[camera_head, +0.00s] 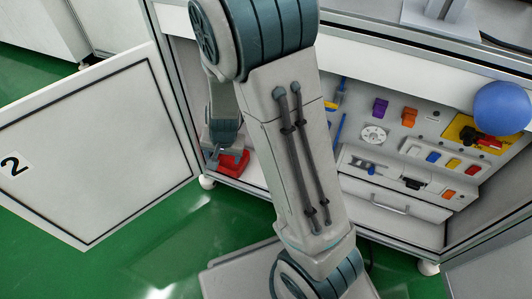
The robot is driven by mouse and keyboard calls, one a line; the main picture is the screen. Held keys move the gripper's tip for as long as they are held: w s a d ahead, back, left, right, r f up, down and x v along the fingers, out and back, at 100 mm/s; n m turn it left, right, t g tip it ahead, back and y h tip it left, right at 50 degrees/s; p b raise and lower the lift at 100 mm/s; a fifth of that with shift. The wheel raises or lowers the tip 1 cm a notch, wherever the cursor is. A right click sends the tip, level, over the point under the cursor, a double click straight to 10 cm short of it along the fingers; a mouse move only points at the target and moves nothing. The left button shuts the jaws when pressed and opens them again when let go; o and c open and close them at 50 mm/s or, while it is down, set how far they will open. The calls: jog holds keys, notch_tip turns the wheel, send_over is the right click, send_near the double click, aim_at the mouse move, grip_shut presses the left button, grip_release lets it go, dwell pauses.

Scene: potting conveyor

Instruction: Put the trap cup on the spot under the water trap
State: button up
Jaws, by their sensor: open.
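My gripper (214,156) points down inside the left end of the open cabinet, partly hidden behind my own arm. It is open. A red object (236,162) lies low in the cabinet, right beside the fingertips. I cannot tell whether it is the trap cup, or whether the fingers touch it. I cannot make out the water trap or the spot under it for certain. My arm covers the middle of the cabinet.
An open door (95,145) marked 2 stands at the left. A panel with coloured blocks, a red-handled switch on a yellow plate (464,134) and a drawer (392,205) fills the cabinet's right. A blue ball (502,107) is at its upper right. Green floor (170,240) is clear in front.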

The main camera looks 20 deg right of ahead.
jog(key=s+d+r+n, duration=0.2)
jog(key=s+d+r, duration=0.1)
jog(key=s+r, duration=0.5)
jog(key=s+d+r+n+g+h, duration=0.1)
jog(key=s+d+r+n, duration=0.2)
jog(key=s+r, duration=0.4)
jog(key=shift+s+d+r+n, duration=0.3)
jog(key=shift+s+d+r, duration=0.1)
jog(key=shift+d, duration=0.25)
